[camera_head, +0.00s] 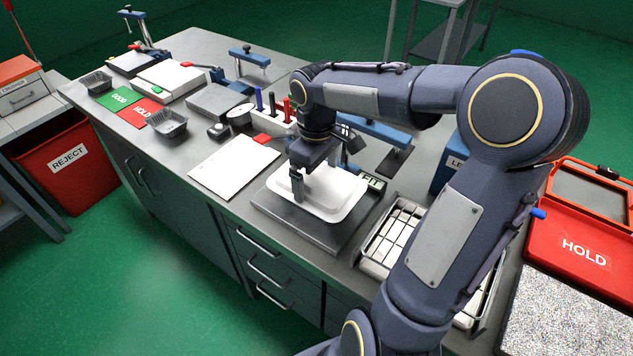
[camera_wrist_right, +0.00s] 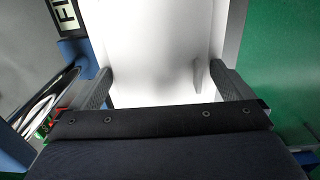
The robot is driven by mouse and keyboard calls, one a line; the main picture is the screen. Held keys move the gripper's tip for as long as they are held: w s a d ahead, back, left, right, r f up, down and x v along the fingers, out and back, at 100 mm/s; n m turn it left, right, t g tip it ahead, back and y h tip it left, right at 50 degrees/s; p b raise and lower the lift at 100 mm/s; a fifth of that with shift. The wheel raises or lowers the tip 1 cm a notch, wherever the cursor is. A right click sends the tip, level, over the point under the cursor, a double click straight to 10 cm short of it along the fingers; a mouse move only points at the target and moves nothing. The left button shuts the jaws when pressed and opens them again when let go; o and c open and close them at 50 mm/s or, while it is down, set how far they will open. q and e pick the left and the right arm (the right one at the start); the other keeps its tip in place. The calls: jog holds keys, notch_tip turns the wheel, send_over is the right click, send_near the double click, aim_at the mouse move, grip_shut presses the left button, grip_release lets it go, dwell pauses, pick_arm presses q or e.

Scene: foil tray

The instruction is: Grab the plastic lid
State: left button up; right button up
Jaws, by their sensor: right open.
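A white, shallow, rounded plastic piece that looks like the lid (camera_head: 346,196) lies on the metal platform of a bench scale (camera_head: 310,230). My right gripper (camera_head: 304,186) points down over its left part, with its fingers apart. In the right wrist view the white piece (camera_wrist_right: 155,40) fills the space between the open fingers (camera_wrist_right: 160,80), and a small pale upright tab (camera_wrist_right: 197,75) shows near the right finger. I cannot tell whether a finger touches it. The gripper and wrist hide part of the lid. My left gripper is out of view.
The scale's display (camera_head: 375,183) is just right of the lid. A white sheet (camera_head: 234,166) lies to the left. A pen holder (camera_head: 275,122) stands behind. A rack of white pieces (camera_head: 400,235) is at the right, with a red HOLD bin (camera_head: 585,235) beyond.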

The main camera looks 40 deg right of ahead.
jog(key=c, duration=0.7)
jog(key=shift+r, duration=0.15)
